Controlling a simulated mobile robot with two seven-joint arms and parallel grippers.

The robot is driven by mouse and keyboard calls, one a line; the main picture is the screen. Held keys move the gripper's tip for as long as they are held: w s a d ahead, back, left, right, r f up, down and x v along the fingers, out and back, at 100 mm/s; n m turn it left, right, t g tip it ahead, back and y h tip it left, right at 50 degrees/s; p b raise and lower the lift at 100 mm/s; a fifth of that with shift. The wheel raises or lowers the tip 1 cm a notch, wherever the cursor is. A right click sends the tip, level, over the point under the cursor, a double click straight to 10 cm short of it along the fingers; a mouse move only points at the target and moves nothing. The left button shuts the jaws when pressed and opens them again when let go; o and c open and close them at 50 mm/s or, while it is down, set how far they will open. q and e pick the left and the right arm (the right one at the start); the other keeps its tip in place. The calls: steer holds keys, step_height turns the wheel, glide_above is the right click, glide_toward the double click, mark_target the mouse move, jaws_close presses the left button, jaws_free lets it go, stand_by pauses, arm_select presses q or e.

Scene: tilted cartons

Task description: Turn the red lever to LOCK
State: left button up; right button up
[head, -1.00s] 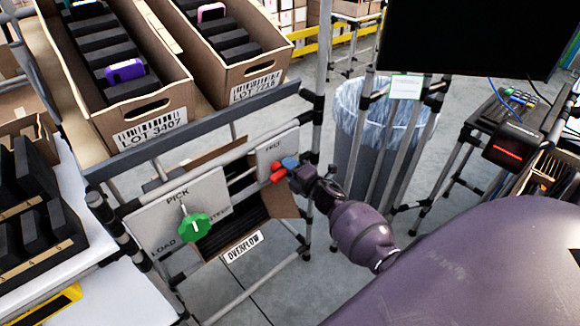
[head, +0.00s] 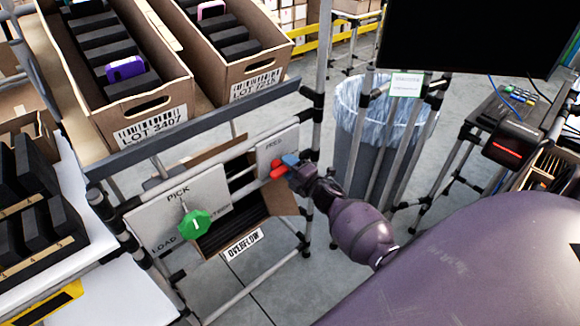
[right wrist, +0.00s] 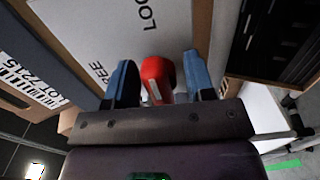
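The red lever (head: 278,170) is on a pale plate (head: 268,152) on the rack's front, at the right end of the lower rail. My right gripper (head: 290,161) is at the lever, with its blue fingers beside it. In the right wrist view the red lever (right wrist: 156,78) stands between the two blue fingers of my right gripper (right wrist: 160,80), with a narrow gap on each side. The fingers are open around it. The plate (right wrist: 105,30) carries FREE near the lever and part of a word, LO, farther off. My left gripper is not in view.
A green knob (head: 195,223) on a PICK/LOAD plate (head: 160,212) is left of the lever. An OVERFLOW carton (head: 285,203) is below the lever's plate. Cartons (head: 160,122) sit on the shelf above. A lined bin (head: 350,110) and rack posts stand close on the right.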

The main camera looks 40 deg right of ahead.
steer(key=shift+d+r, duration=0.1)
steer(key=s, duration=1)
steer(key=shift+s+d+p, duration=0.35)
stand_by(0.4)
